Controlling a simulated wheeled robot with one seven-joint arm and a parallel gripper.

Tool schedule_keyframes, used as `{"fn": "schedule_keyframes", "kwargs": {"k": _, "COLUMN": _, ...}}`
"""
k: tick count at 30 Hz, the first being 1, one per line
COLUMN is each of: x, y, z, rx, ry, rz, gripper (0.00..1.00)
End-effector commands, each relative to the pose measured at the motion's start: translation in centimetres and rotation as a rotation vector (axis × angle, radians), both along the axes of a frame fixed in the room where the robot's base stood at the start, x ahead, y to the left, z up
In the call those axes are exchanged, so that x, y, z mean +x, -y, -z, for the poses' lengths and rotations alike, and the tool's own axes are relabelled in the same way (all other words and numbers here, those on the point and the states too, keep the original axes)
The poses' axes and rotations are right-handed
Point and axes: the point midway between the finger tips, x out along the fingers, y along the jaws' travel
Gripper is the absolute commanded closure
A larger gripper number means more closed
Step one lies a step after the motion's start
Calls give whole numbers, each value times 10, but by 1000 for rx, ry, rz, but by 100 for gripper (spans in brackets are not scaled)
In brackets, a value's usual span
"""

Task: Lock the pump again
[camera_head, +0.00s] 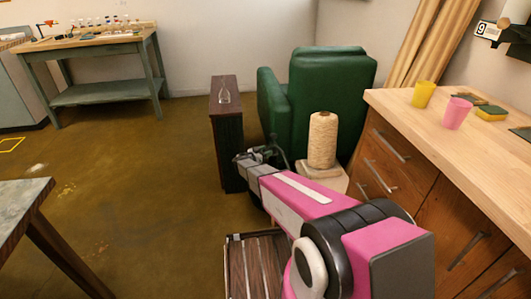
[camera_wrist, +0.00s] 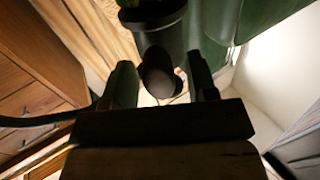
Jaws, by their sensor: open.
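My gripper (camera_head: 258,154) is open, in front of the green armchair and just right of the dark narrow cabinet in the head view. In the wrist view my gripper (camera_wrist: 160,75) shows two dark, spread fingers. A dark rounded object (camera_wrist: 160,30) shows beyond and between the fingertips; I cannot tell what it is or whether they touch it. I cannot make out a pump for certain in either view. A small clear flask-shaped vessel (camera_head: 224,92) stands upright on top of the dark cabinet (camera_head: 228,140).
The green armchair (camera_head: 325,90) and a cone of cream thread (camera_head: 322,140) stand close to my arm. A wooden counter (camera_head: 480,140) with a yellow cup (camera_head: 422,94) and pink cup (camera_head: 456,113) is at right. A workbench (camera_head: 100,92) stands far left. Floor at left is mostly clear.

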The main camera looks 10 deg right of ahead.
Motion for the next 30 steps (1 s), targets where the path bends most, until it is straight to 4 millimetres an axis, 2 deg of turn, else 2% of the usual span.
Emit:
{"fn": "schedule_keyframes", "kwargs": {"k": 2, "x": 0, "y": 0, "z": 0, "rx": 0, "ry": 0, "rz": 0, "gripper": 47}}
{"fn": "schedule_keyframes", "kwargs": {"k": 3, "x": 0, "y": 0, "z": 0, "rx": 0, "ry": 0, "rz": 0, "gripper": 54}}
{"fn": "schedule_keyframes", "kwargs": {"k": 7, "x": 0, "y": 0, "z": 0, "rx": 0, "ry": 0, "rz": 0, "gripper": 95}}
{"fn": "schedule_keyframes", "kwargs": {"k": 19, "x": 0, "y": 0, "z": 0, "rx": -25, "ry": -42, "rz": 1, "gripper": 95}}
{"fn": "schedule_keyframes", "kwargs": {"k": 30, "x": 1, "y": -1, "z": 0, "rx": -159, "ry": -274, "rz": 1, "gripper": 95}}
